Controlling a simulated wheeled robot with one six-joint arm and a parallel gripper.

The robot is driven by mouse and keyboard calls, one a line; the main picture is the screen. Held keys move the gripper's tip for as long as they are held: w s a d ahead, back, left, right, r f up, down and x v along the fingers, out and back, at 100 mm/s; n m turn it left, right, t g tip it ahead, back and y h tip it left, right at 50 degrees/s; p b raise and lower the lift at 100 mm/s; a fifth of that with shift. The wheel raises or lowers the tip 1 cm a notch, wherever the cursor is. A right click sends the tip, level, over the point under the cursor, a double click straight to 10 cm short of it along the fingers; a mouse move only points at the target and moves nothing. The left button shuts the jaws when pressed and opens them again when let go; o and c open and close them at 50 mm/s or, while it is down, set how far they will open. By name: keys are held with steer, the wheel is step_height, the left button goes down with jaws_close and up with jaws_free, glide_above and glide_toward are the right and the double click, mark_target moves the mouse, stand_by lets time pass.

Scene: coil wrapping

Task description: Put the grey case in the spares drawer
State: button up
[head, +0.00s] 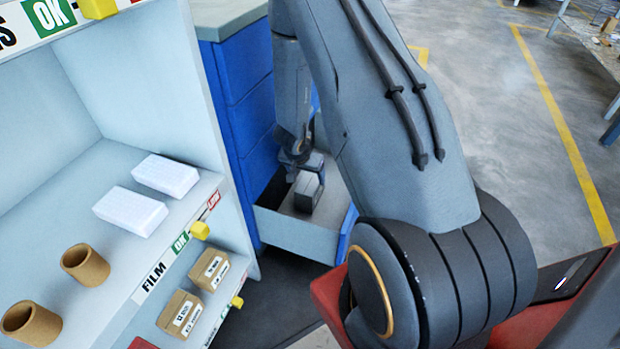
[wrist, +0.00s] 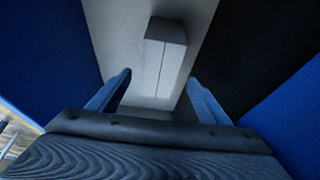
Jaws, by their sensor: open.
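The grey case (head: 306,192) is inside the open spares drawer (head: 297,235) of the blue cabinet. In the wrist view the case (wrist: 164,58) lies on the pale drawer floor (wrist: 122,38), its long side running away from me. My gripper (head: 303,168) is in the drawer's mouth, close above the case. In the wrist view my gripper (wrist: 160,84) has its two blue fingers spread wide, one on each side of the case's near end, with gaps between. Whether the fingers still overlap the case in height I cannot tell. My arm hides part of the drawer in the head view.
A shelf unit (head: 215,235) stands left of the drawer, holding white boxes (head: 166,175), brown rolls (head: 85,264) and small cartons (head: 209,269). Blue drawer walls (wrist: 50,60) rise close beside my gripper. Open floor (head: 500,90) lies at the right.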

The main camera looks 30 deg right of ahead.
steer(key=shift+p+v, duration=0.75)
steer(key=shift+v, duration=1.5)
